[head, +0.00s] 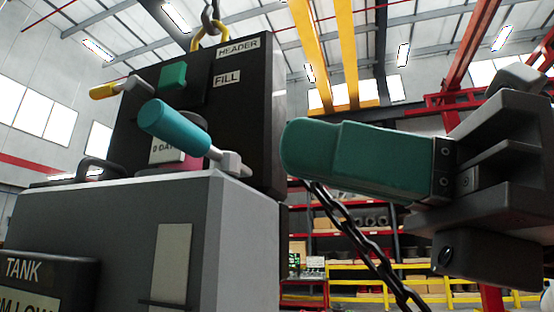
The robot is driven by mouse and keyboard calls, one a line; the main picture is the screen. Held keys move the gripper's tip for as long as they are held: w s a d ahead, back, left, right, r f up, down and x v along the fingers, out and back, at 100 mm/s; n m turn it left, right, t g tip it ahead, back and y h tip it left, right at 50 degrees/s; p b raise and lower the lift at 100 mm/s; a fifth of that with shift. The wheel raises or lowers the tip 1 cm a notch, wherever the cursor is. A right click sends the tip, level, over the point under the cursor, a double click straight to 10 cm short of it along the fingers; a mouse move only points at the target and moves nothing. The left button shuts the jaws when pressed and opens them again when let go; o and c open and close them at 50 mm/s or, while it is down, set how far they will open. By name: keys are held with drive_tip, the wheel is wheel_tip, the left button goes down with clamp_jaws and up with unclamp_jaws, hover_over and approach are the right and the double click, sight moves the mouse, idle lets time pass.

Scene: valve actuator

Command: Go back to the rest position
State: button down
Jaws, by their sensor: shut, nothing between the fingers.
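My gripper (300,148) is large on the right of the head view, its green padded fingers pointing left and pressed together with nothing between them. Its dark grey body is at the right edge. To the left of it is a valve unit with a teal lever handle (174,128), tilted up to the left from a light grey pivot. A gap shows between my fingertips and this handle. A dark box (262,120) with the labels HEADER and FILL stands behind the handle.
A grey cabinet (245,230) fills the lower left, with a TANK label (25,268) on a dark box. A yellow-tipped lever (104,91) is at the upper left. Shelves and yellow rails (400,268) stand far behind.

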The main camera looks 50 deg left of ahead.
drive_tip(key=s+d+b+v, duration=0.1)
drive_tip(key=v, duration=0.6)
drive_tip(key=shift+d, duration=0.1)
